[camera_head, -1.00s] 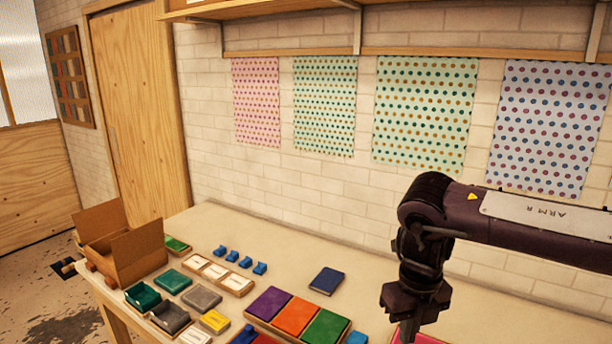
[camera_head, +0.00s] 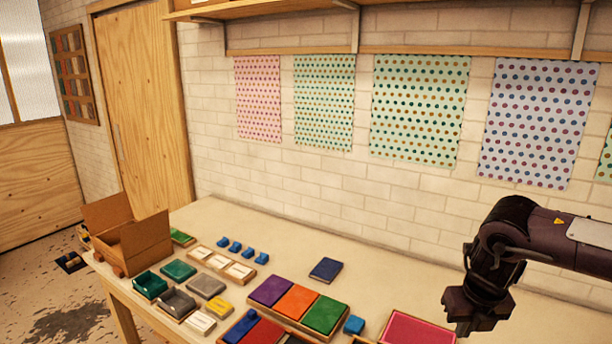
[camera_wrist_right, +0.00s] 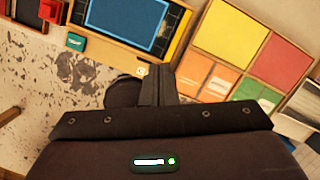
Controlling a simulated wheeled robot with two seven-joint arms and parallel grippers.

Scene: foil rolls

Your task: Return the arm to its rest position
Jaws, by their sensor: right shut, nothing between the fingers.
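My right arm (camera_head: 560,235) comes in from the right in the head view. Its gripper (camera_head: 470,325) hangs pointing down over the right part of the table (camera_head: 385,245), apart from the things on it. In the right wrist view the gripper's fingers (camera_wrist_right: 157,85) are together with nothing between them. My left gripper does not show in the head view.
A red-pink pad (camera_head: 418,330) lies near the right gripper. A tray with purple, orange and green pads (camera_head: 297,301) and a dark blue book (camera_head: 326,269) lie further left. An open cardboard box (camera_head: 148,243) stands at the table's left end. The table's back strip is clear.

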